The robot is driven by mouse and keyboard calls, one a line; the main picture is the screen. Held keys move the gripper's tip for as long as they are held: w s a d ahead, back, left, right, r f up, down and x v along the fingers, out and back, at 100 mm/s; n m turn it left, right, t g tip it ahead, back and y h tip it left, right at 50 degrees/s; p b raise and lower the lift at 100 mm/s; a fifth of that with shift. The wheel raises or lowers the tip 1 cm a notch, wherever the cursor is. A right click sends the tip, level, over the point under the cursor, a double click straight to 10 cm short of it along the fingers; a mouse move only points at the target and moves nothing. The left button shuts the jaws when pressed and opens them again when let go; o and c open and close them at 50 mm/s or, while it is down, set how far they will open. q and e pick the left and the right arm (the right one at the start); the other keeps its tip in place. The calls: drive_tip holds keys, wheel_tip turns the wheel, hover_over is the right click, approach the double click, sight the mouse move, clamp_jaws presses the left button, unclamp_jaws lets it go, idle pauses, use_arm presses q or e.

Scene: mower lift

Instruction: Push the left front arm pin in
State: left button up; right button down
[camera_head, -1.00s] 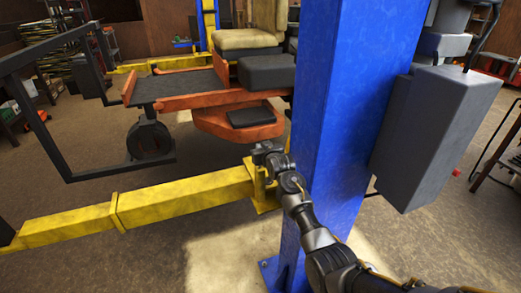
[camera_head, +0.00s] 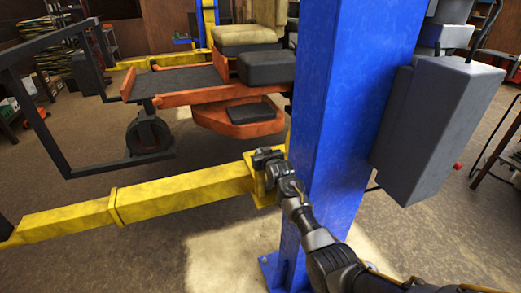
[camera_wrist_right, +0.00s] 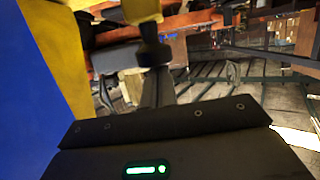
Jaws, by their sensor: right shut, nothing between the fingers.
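A yellow lift arm (camera_head: 180,200) runs from the left to a bracket at the foot of the blue post (camera_head: 345,110). My right gripper (camera_head: 264,156) is shut and empty at the arm's post end, close to the bracket. It covers the pin area in the head view, so I cannot make out the pin there. In the right wrist view, the dark shut fingers (camera_wrist_right: 158,88) point at a short dark upright piece (camera_wrist_right: 153,47) under a yellow part (camera_wrist_right: 141,10). This may be the pin; I cannot tell whether the fingers touch it. My left gripper is not in view.
An orange mower with a beige seat (camera_head: 247,35) stands behind the yellow arm, with a black frame (camera_head: 50,125) at its left. A grey box (camera_head: 440,130) is fixed to the post's right side. The brown floor in front of the arm is clear.

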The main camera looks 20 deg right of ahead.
drive_tip(key=shift+f, duration=0.1)
wheel_tip(320, 180, up, 5)
drive_tip(key=p, duration=0.5)
drive_tip(key=b+v, duration=0.3)
drive_tip(key=v, duration=0.6)
drive_tip(key=shift+s+f, duration=0.2)
drive_tip(key=shift+s, duration=0.25)
